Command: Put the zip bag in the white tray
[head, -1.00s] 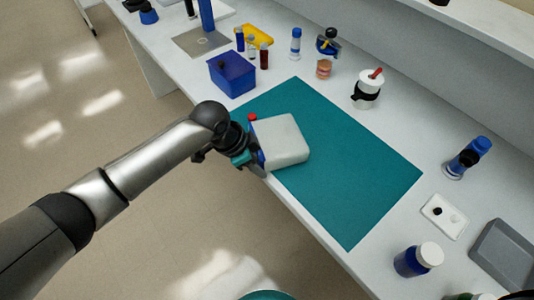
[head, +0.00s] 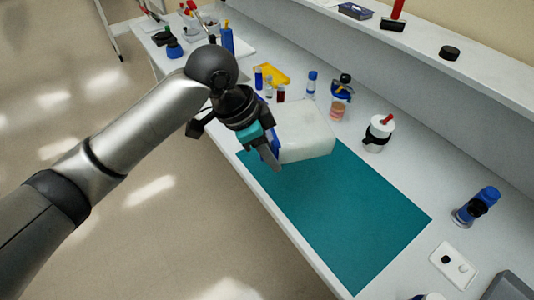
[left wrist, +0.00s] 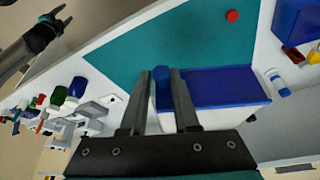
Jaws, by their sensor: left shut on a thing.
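The zip bag (head: 303,133) is a white pouch with a blue edge. My left gripper (head: 272,158) is shut on it at that edge and holds it over the far end of the teal mat. In the left wrist view, the bag's blue top (left wrist: 215,86) stands by the fingers (left wrist: 163,85), with a blue tab between them. A flat white tray-like thing (head: 241,45) lies at the far end of the bench, partly hidden by a blue bottle; I cannot tell its rim. My right gripper (left wrist: 57,20) shows with fingers apart and empty in the left wrist view.
The teal mat (head: 345,220) is largely clear. Behind it stand several vials, a pink jar (head: 337,112) and a white jar (head: 378,133) with a red top. A blue box (left wrist: 300,22) shows in the wrist view. A shelf (head: 420,45) overhangs the bench's back.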

